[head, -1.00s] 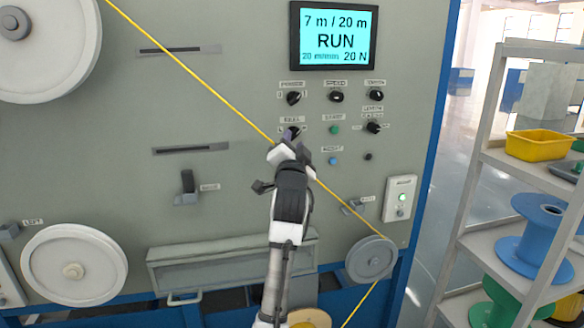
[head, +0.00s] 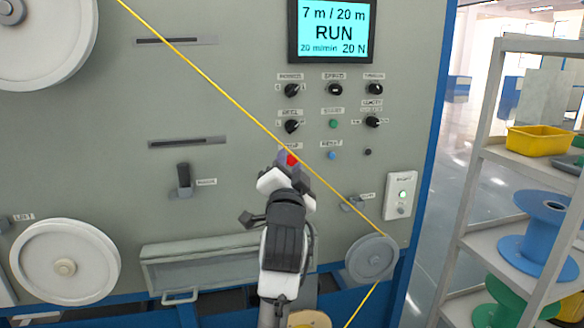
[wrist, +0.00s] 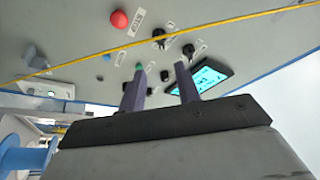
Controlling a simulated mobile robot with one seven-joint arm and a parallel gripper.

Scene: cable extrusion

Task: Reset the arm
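My arm rises from the bottom middle of the head view. My gripper (head: 281,168) is in front of the machine panel, just below the red button (head: 291,160), which it partly overlaps in that view. In the wrist view the two fingers of my gripper (wrist: 161,72) stand apart with nothing between them. The red button also shows whole in the wrist view (wrist: 119,20), clear of the fingers. The display (head: 333,32) reads 7 m / 20 m, RUN, 20 m/min and 20 N.
A yellow cable (head: 215,87) runs diagonally across the panel, close to my gripper, down to a small pulley (head: 371,257). Several black knobs and small buttons sit above. A shelf with a yellow bin (head: 541,141) and a blue spool (head: 540,234) stands at the right.

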